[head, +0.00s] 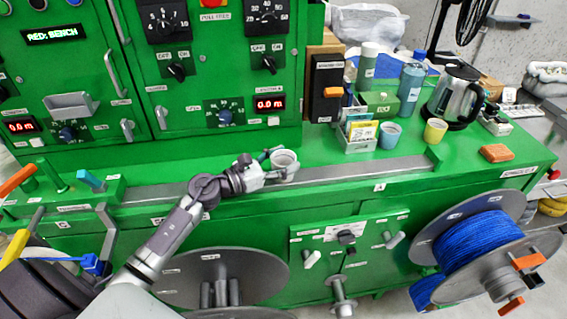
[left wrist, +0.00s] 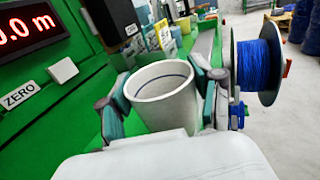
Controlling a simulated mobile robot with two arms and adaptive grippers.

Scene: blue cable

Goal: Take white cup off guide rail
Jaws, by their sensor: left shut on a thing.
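The white cup (head: 285,160) is at the guide rail (head: 330,175), the grey strip along the front of the green bench. My left gripper (head: 270,166) reaches in from the left and is shut on the cup. In the left wrist view the cup (left wrist: 162,95) stands between the two fingers (left wrist: 162,98), mouth up and empty inside, with a dark ring near its rim. The cup's base is hidden, so I cannot tell whether it touches the rail. My right gripper is not in view.
A blue cup (head: 389,135), a yellow cup (head: 435,131), a tea box (head: 361,138) and a kettle (head: 455,97) stand at the right. An orange block (head: 496,153) lies near the right end. A blue cable reel (head: 480,243) hangs in front.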

